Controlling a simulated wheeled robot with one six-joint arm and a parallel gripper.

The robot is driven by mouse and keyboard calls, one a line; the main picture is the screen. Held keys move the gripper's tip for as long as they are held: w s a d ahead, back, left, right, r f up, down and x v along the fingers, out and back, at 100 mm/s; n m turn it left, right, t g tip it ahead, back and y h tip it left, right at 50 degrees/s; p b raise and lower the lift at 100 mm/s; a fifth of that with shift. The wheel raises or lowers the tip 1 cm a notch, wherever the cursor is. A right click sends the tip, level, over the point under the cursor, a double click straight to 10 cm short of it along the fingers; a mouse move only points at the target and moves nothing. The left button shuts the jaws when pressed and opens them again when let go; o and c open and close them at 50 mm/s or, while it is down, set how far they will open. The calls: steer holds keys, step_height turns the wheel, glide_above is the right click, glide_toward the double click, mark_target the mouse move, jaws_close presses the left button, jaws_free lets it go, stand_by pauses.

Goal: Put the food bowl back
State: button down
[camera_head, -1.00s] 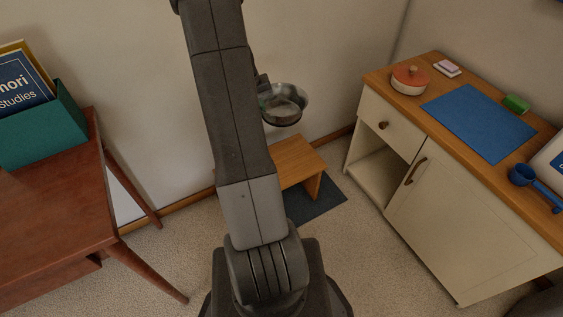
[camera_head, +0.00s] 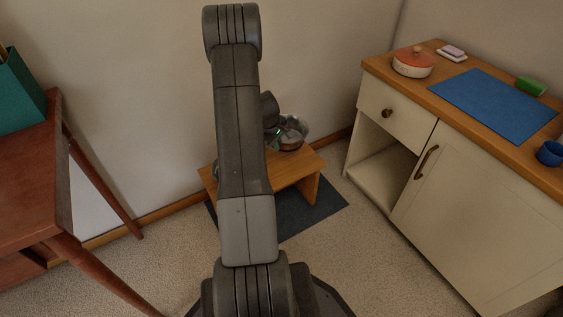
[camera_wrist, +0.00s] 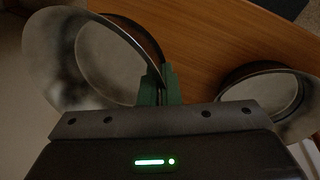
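A shiny metal food bowl (camera_head: 293,132) shows at the right end of a low wooden stand (camera_head: 285,168), partly behind my arm. In the wrist view, the green fingertips of my gripper (camera_wrist: 158,88) are shut on the rim of this bowl (camera_wrist: 65,60), which has a dark ring. The bowl is over or against the wood; I cannot tell whether it touches. A second metal bowl (camera_wrist: 265,92) is at the stand's other side in the wrist view. In the head view only a sliver of it shows left of my arm. My gripper (camera_head: 273,132) is mostly hidden in the head view.
A dark mat (camera_head: 315,211) lies under the stand, near the wall. A cream cabinet (camera_head: 460,215) with a wooden top stands to the right, holding a red-lidded pot (camera_head: 413,63) and a blue mat (camera_head: 495,105). A reddish wooden table (camera_head: 30,190) stands left. Carpet is clear between.

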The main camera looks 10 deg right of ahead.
mark_target(279, 165)
step_height(279, 165, down, 8)
steer(key=b, duration=0.3)
steer(key=shift+f, duration=0.25)
steer(key=shift+f, duration=0.2)
steer(key=c, duration=1.6)
jaws_free()
steer(key=shift+c, duration=0.2)
steer(key=p+v, duration=0.4)
steer(key=v, duration=0.8)
steer(key=shift+r, duration=0.25)
steer(key=shift+f, duration=0.1)
